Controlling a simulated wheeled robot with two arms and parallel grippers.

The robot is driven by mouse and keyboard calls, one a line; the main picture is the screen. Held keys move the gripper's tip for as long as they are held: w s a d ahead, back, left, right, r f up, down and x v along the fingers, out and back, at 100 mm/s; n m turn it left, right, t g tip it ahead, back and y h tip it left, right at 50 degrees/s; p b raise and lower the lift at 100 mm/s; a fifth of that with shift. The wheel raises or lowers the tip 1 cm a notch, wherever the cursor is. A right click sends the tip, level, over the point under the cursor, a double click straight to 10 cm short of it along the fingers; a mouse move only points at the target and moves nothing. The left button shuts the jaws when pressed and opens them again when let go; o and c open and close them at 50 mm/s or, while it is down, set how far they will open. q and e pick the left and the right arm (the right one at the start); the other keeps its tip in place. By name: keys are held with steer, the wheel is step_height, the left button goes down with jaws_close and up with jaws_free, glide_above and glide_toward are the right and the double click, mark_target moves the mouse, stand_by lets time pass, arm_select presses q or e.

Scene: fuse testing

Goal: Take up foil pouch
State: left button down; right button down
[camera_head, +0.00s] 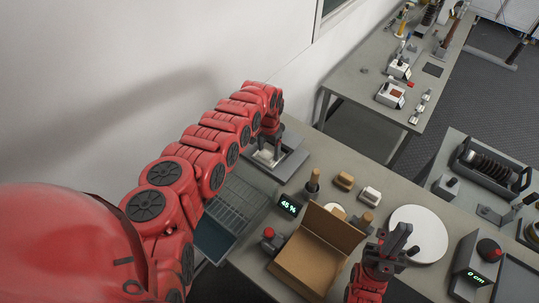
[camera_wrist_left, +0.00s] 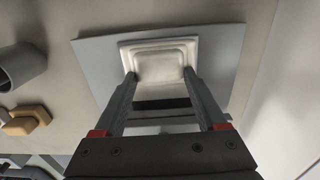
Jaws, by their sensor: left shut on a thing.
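The foil pouch looks like a pale, silvery-white block with a stepped rim. In the left wrist view the foil pouch (camera_wrist_left: 160,58) lies over a flat grey plate (camera_wrist_left: 222,50). My left gripper (camera_wrist_left: 160,76) has one finger on each side of it and is shut on it. In the head view my left gripper (camera_head: 268,148) reaches down at the grey plate (camera_head: 290,163), and the pouch is mostly hidden by the gripper. My right gripper (camera_head: 393,242) is over the front of the table, left of the white disc; its finger gap is unclear.
An open cardboard box (camera_head: 303,262) stands near the front, beside a display reading 45 % (camera_head: 289,205) and a red button (camera_head: 268,232). A tan block (camera_head: 345,181), a white block (camera_head: 371,195) and a white disc (camera_head: 420,230) lie to the right. A wire rack (camera_head: 238,202) is at the left.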

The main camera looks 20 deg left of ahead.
arm_select(q)
steer(key=shift+r, duration=0.1)
stand_by(0.3)
step_height(320, 180, up, 3)
steer(key=shift+f+p, duration=0.2)
steer(key=shift+p, duration=1)
steer(key=shift+w+r+p, duration=0.3)
steer(key=shift+r+p, duration=0.55)
steer(key=shift+s+r+p, duration=0.15)
steer(key=shift+r+p, duration=0.95)
steer(key=shift+r, duration=0.35)
